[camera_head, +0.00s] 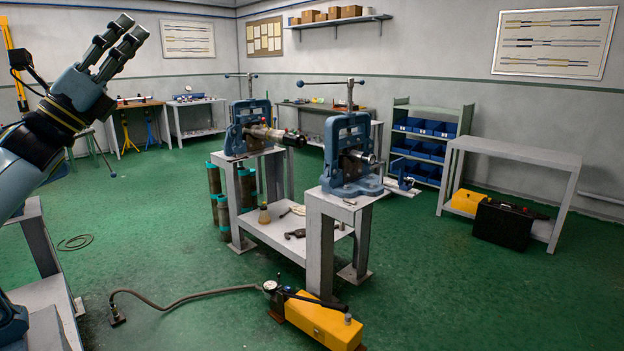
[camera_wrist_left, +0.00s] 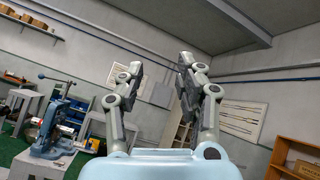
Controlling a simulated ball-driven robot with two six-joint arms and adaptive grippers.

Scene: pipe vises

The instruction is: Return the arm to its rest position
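My left arm comes in from the left in the head view, raised, with its gripper (camera_head: 114,45) pointing up and to the right. The left wrist view shows the same gripper (camera_wrist_left: 158,75) with its two fingers apart and nothing between them. It is in the air, well away from the vises and touching nothing. My right gripper is in neither view.
A yellow pump (camera_head: 322,322) with a hose lies on the green floor in front. A grey table (camera_head: 515,155) stands at right. The floor at front right is clear.

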